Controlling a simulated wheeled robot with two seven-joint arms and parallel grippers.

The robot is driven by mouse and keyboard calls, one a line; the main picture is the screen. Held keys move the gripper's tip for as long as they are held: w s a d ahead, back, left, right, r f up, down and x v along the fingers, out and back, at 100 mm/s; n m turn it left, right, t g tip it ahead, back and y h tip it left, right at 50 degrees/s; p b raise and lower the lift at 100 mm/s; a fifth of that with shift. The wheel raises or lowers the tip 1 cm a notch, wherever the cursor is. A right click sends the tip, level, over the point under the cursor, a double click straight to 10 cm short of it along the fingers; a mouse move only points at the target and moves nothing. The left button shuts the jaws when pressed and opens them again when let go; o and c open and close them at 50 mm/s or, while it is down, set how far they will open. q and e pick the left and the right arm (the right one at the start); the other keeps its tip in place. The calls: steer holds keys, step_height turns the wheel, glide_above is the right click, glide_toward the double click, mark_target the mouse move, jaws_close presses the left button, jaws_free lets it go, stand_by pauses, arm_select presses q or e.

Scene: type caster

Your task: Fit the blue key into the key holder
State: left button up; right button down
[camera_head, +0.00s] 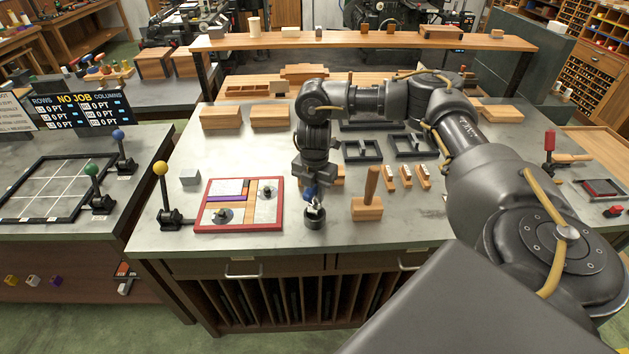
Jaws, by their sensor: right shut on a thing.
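My right gripper (314,207) points down over the front middle of the bench, just right of the red-framed board. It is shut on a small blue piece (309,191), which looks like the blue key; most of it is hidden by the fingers. A short dark round piece (315,219) is right under the fingertips; I cannot tell whether the key touches it or whether this is the key holder. The red-framed board (200,226) lies flat to the left, with white, purple and orange parts and two dark knobs. My left gripper is not in view.
A wooden block with an upright handle (367,208) stands close to the right of the gripper. A yellow-knobbed lever (161,169) and a grey cube (190,177) are at the left. Dark frames (361,151) and small wooden pieces (405,177) lie behind. The bench front edge is clear.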

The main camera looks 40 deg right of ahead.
mark_target(315, 201)
steer(key=shift+p, duration=0.5)
stand_by(0.6)
steer(key=shift+f+b, duration=1.35)
steer(key=shift+f, duration=0.95)
steer(key=c, duration=1.1)
jaws_free()
step_height(315, 201, up, 11)
steer(key=shift+f, duration=0.1)
